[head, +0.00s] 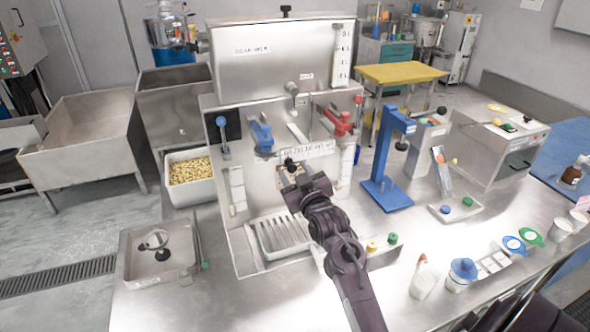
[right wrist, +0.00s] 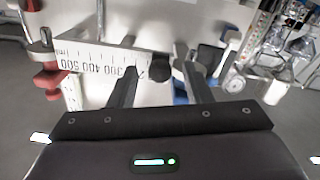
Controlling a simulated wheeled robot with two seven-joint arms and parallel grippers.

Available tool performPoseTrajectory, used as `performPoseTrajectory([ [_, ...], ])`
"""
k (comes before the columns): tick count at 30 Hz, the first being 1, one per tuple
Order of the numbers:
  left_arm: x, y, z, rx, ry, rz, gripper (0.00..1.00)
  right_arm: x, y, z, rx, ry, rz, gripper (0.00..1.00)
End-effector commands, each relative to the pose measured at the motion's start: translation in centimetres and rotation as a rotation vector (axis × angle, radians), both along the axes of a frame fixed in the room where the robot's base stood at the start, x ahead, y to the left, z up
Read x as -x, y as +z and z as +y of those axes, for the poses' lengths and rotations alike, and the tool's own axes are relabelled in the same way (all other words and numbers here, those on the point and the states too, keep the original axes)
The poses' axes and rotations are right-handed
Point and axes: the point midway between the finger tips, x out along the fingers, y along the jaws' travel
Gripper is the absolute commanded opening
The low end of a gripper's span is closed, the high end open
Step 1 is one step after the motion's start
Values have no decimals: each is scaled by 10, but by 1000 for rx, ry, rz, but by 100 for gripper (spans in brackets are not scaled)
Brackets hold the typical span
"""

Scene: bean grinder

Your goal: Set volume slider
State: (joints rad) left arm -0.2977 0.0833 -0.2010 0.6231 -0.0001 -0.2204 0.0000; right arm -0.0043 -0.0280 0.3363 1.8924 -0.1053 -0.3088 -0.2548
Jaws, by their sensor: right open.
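The volume slider's white scale plate (head: 307,150) is on the front of the steel machine (head: 270,62). It also shows upside down in the right wrist view (right wrist: 75,58), with 300, 400 and 500 legible. A black slider knob (right wrist: 160,66) is at the low-number end of the scale, and it shows in the head view (head: 289,162). My right gripper (right wrist: 160,76) is open, one finger on each side of the knob in that view. Contact cannot be told. In the head view my right gripper (head: 291,176) is at the machine's front, just below the scale. My left gripper is not in view.
A red lever (head: 338,122) and a blue lever (head: 261,134) are above the scale on either side. A slotted drip tray (head: 254,243) is below. A blue stand (head: 388,190) is to the right. Cups and lids (head: 462,272) are on the front right counter.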

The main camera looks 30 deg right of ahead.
Motion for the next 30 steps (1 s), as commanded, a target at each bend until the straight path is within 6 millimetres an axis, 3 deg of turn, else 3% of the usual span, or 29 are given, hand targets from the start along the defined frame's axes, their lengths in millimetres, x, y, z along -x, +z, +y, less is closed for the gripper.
performPoseTrajectory([
  [3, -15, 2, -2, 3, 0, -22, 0, -1, 0, 0, 0, 0, 0, 45],
  [7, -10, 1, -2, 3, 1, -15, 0, -1, 0, 0, 0, 0, 0, 45],
  [18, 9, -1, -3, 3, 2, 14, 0, -1, 0, 0, 0, 0, 0, 0],
  [25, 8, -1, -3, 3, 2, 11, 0, 0, -1, -3, 1, 0, 1, 0],
  [30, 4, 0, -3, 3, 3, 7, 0, 5, 0, -25, 5, -2, 2, 0],
])
